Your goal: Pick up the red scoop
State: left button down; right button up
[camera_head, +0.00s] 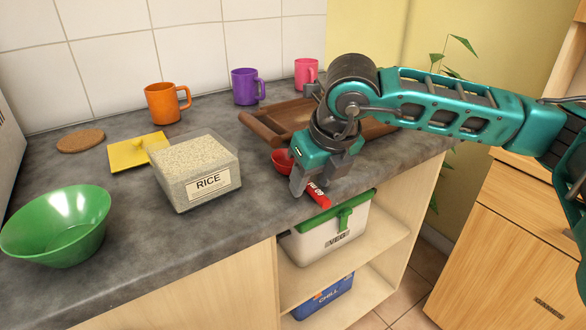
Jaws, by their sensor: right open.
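The red scoop lies on the grey counter near its front edge. Its red handle (318,195) points toward the front edge, and part of its bowl (282,160) shows at the left of my right gripper. My right gripper (310,187) is open, pointing down at the scoop, with its fingers around or just above the middle of it. The gripper hides the middle of the scoop, and I cannot tell whether the fingers touch it. My left gripper is not in view.
A clear rice container (207,185) stands left of the scoop, with a yellow lid (130,153) and green bowl (60,225) further left. A wooden tray (262,130) lies behind my gripper. Orange (163,104), purple (245,88) and pink (304,73) mugs stand at the back.

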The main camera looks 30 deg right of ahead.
aim_at(311, 185)
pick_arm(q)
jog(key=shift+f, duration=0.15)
pick_arm(e)
jog(key=shift+c, duration=0.3)
grip_shut()
